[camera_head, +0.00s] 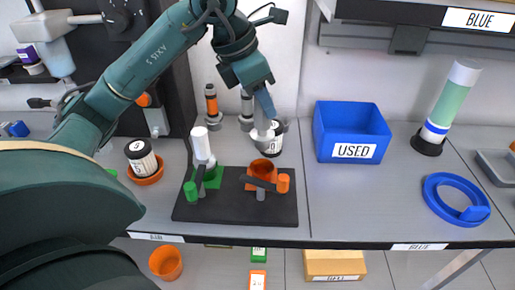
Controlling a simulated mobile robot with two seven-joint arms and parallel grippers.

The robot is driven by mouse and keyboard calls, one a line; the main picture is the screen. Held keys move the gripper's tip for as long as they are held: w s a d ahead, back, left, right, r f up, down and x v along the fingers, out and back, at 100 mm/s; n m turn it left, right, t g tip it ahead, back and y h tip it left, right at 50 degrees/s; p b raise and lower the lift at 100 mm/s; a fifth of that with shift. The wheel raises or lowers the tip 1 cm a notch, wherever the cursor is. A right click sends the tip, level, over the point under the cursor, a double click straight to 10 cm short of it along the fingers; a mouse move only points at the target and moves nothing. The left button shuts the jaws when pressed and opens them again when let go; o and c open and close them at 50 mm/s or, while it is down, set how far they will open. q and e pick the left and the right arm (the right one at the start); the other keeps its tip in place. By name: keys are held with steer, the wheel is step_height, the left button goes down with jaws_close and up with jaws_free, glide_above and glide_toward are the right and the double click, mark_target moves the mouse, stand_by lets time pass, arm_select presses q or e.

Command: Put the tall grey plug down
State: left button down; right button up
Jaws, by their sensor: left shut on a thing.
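My left gripper (264,118) reaches down from the upper left over the back of the black board. It is shut on a light grey piece (263,135), which I take to be the tall grey plug. The gripper hides its upper part. The piece is just above or behind the orange ring holder (262,167); I cannot tell whether it touches anything. My right gripper is not in view.
The black board (235,212) carries a green holder (214,178) with a white cylinder (201,144). Orange-banded and grey fittings (211,101) stand at the wall. A blue USED bin (352,119), green-and-white cylinder (450,100) and blue ring (438,198) are at right. The table between bin and front edge is clear.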

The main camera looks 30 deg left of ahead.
mark_target(262, 130)
arm_select(q)
step_height(262, 130, down, 3)
steer(key=shift+r, duration=0.15)
steer(key=shift+f, duration=2.2)
steer(key=shift+f+b, duration=0.6)
steer(key=shift+b, duration=0.25)
steer(key=c, duration=1.1)
jaws_free()
